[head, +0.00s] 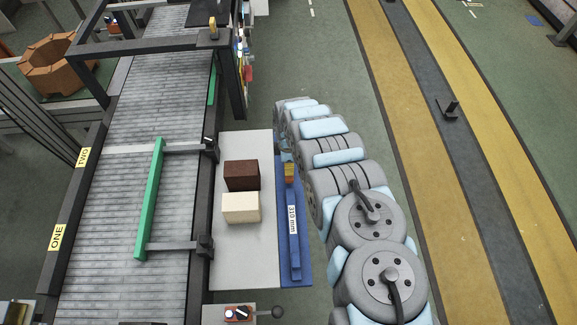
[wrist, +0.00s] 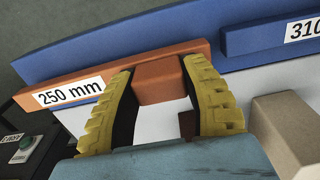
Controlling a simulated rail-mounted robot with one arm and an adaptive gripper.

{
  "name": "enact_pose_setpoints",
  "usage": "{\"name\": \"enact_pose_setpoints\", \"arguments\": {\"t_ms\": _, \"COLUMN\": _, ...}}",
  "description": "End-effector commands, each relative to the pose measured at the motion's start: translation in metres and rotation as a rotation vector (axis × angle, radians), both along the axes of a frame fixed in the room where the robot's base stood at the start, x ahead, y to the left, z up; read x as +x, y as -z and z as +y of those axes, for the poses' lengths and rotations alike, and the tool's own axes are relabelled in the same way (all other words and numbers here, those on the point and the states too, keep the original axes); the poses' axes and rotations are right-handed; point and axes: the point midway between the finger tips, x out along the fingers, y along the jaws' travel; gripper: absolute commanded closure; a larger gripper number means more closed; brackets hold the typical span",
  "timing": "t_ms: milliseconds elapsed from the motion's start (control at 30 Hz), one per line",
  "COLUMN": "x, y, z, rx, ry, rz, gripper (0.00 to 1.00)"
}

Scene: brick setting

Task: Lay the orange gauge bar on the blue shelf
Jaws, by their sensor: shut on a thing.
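The orange gauge bar (wrist: 140,67), labelled 250 mm, lies across the wrist view. My gripper (wrist: 158,72) has its yellow ribbed fingers shut on the orange block in the middle of the bar. The blue shelf (wrist: 80,42) lies behind the bar in the wrist view, and the bar overlaps its near edge. I cannot tell whether the bar touches the shelf. In the head view the shelf (head: 303,270) is a long strip right of a grey-white table; my arm covers its far part and hides most of the gripper and bar.
A blue bar (head: 294,250) labelled 310 mm lies on the near part of the shelf. A dark brown brick (head: 241,175) and a cream brick (head: 241,207) stand on the table (head: 245,265). A conveyor with a green bar (head: 150,200) is at left.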

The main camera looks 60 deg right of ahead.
Motion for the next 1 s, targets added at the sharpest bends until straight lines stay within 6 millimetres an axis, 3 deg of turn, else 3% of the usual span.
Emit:
{"name": "enact_pose_setpoints", "arguments": {"t_ms": 200, "x": 0.0, "y": 0.014, "z": 0.001, "rx": 0.002, "ry": 0.001, "rz": 0.001, "gripper": 0.94}}
{"name": "enact_pose_setpoints", "arguments": {"t_ms": 633, "x": 0.0, "y": 0.019, "z": 0.001, "rx": 0.001, "ry": 0.001, "rz": 0.0, "gripper": 0.94}}
{"name": "enact_pose_setpoints", "arguments": {"t_ms": 667, "x": 0.0, "y": 0.019, "z": 0.001, "rx": 0.002, "ry": 0.001, "rz": 0.001, "gripper": 0.51}}
{"name": "enact_pose_setpoints", "arguments": {"t_ms": 733, "x": 0.0, "y": 0.018, "z": 0.001, "rx": 0.002, "ry": 0.001, "rz": 0.001, "gripper": 0.31}}
{"name": "enact_pose_setpoints", "arguments": {"t_ms": 1000, "x": 0.0, "y": 0.018, "z": 0.001, "rx": 0.002, "ry": 0.001, "rz": 0.001, "gripper": 0.31}}
